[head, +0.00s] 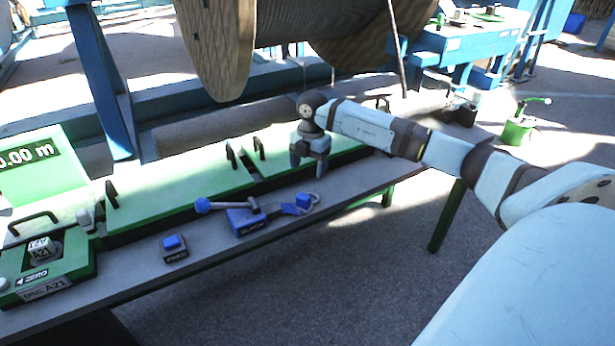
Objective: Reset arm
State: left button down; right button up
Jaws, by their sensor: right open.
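My right arm reaches in from the right, and my right gripper (309,168) points down over the bench near the green covers. Its jaws are open, and I see nothing between them. A blue clamp-like tool (250,218) with a ball-ended lever lies on the bench, a little left of and nearer than the gripper. A small blue button box (174,247) sits further left. My left gripper is out of view.
The long grey bench (140,268) carries green covers (185,188) with black handles. A green display (36,165) and a green control box (45,262) stand at the left. A large wooden cable reel (218,45) hangs above at the back. The floor in front of the bench is clear.

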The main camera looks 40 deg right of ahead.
jog(key=r, duration=0.5)
jog(key=shift+d+r, duration=0.1)
jog(key=shift+d, duration=0.15)
jog(key=shift+w, duration=0.1)
